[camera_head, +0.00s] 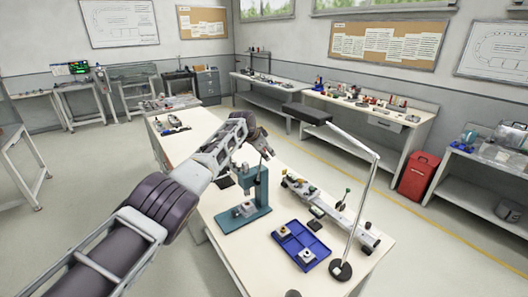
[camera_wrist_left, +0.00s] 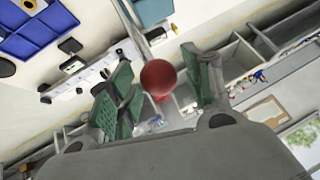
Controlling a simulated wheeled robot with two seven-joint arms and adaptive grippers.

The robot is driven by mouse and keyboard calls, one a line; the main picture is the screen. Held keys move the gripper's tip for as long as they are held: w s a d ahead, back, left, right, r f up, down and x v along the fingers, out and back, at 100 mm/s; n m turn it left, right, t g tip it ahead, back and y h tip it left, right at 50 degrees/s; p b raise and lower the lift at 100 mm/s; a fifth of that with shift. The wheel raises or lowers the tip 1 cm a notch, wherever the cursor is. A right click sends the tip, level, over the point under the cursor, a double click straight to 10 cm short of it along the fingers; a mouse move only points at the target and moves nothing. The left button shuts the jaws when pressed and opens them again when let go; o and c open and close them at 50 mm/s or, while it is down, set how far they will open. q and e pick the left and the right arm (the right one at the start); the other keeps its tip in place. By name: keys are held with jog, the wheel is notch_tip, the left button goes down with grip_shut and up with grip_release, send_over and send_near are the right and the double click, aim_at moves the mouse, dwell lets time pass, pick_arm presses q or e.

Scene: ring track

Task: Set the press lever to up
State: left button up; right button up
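The teal press (camera_head: 264,186) stands on the white workbench in the head view, left of the blue tray. Part of its teal body (camera_wrist_left: 152,10) shows at the top of the left wrist view. A red ball knob (camera_wrist_left: 158,77), apparently the lever's end, shows in the wrist view between the fingers of my left gripper (camera_wrist_left: 160,88). The fingers are apart, with a small gap visible at the right of the knob. In the head view my left gripper (camera_head: 262,143) is above and behind the press; the knob is hidden there and the lever's angle is unclear. My right gripper is not in view.
The blue tray (camera_head: 286,238) holds small parts on the workbench (camera_head: 222,204). A grey track-like fixture (camera_head: 330,210) lies behind it. A lamp (camera_head: 372,180) with a thin pole rises at the right.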

pick_arm(q)
jog(key=shift+s+a, duration=0.15)
jog(key=shift+a, duration=0.15)
jog(key=shift+r, duration=0.2)
jog(key=v, duration=1.1)
jog(key=shift+s+r, duration=0.15)
jog(key=shift+r, duration=0.05)
dwell(0.9)
